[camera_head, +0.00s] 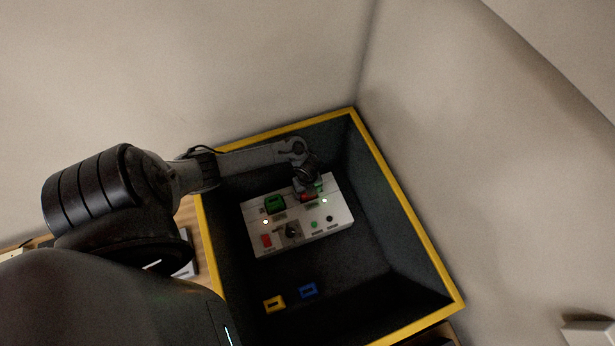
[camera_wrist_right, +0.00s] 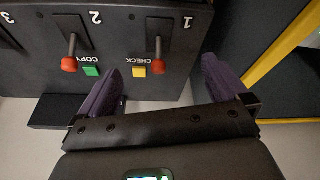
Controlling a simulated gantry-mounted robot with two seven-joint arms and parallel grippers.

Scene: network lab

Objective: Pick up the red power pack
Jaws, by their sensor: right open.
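A small red block (camera_head: 308,197), which looks like the red power pack, is on top of a white panel box (camera_head: 327,228) in the head view. My left gripper (camera_head: 308,187) is right over it and hides part of it. I cannot tell whether its fingers are apart, touching the block or shut on it. A smaller red part (camera_head: 266,241) sits at the box's front left. My right gripper (camera_wrist_right: 163,68) is open and empty in the right wrist view, in front of a dark lever panel (camera_wrist_right: 120,50).
The white box lies in a dark bin with a yellow rim (camera_head: 405,210). A green block (camera_head: 274,203) sits on the box. A yellow block (camera_head: 275,304) and a blue block (camera_head: 308,291) lie on the bin floor. Red-knobbed levers (camera_wrist_right: 155,65) stand close to my right fingers.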

